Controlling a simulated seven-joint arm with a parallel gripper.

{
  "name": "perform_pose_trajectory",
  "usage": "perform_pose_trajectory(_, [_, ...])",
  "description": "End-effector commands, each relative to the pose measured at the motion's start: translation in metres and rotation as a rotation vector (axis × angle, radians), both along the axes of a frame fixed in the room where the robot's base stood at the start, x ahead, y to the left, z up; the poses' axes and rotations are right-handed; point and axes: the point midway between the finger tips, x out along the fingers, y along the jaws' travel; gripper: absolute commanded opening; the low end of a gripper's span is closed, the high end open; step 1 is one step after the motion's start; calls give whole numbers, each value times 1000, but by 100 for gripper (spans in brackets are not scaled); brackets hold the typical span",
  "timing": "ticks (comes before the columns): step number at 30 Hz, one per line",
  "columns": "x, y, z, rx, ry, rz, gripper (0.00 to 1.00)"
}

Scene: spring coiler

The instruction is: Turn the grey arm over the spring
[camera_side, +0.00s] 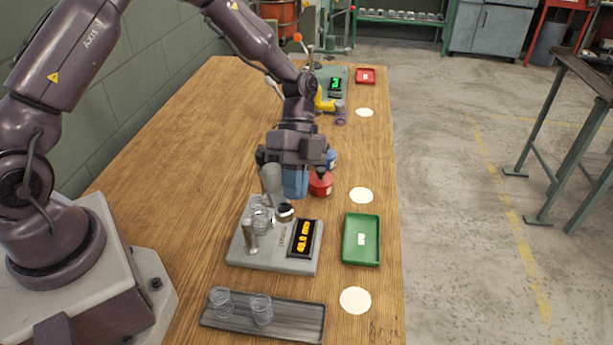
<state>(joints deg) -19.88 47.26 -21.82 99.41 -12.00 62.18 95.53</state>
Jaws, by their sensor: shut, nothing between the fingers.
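The spring coiler is a grey base plate (240,258) near the front of the bench, with a dark display (302,239) showing orange digits. A wire spring (261,216) stands upright on the plate, beside a short metal post (250,240). A light grey arm (271,180) rises behind the spring, and a round metal end (285,211) lies just right of the spring. I cannot tell how these two parts join. My gripper (295,194) points down with blue fingers, shut and empty, above and behind the plate. It is to the right of the grey arm, and contact is unclear.
A dark tray (290,325) with two springs (241,305) lies in front. A green tray (361,229) lies to the right. A red object (320,185) stands just right of my gripper. The wooden bench (165,180) is clear on the left.

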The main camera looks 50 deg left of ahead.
Motion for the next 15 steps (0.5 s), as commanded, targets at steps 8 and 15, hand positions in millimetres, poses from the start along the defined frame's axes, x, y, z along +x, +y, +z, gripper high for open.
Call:
perform_pose_trajectory(8, [-27, 4, 0, 0, 0, -246, 0])
perform_pose_trajectory(15, [-43, 9, 0, 0, -1, -403, 0])
